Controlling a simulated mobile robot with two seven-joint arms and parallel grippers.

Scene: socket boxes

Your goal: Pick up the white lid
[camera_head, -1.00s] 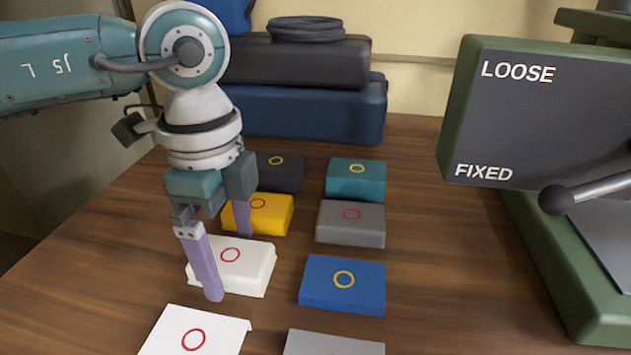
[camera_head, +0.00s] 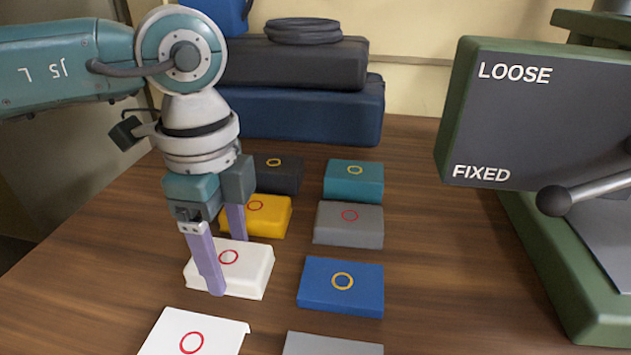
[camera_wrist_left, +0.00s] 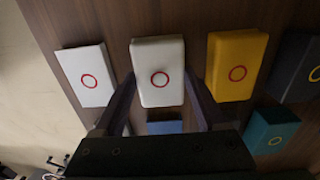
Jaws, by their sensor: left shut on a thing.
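The white lid (camera_head: 250,272), with a red ring on top, is in the left column of boxes on the wooden table. My left gripper (camera_head: 227,265) points down and is shut on it, one purple finger on the near side and one on the far side. In the left wrist view, the white lid (camera_wrist_left: 158,60) lies between the two dark fingers (camera_wrist_left: 160,88). The front finger hides part of its near side. I see no clear gap opening under it. My right gripper is in neither view.
Another white piece with a red ring (camera_head: 170,340) lies in front. A yellow box (camera_head: 270,222) is close behind, with a blue box (camera_head: 340,300) to the right. Grey, teal and black boxes stand nearby. A green machine (camera_head: 560,260) stands at right.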

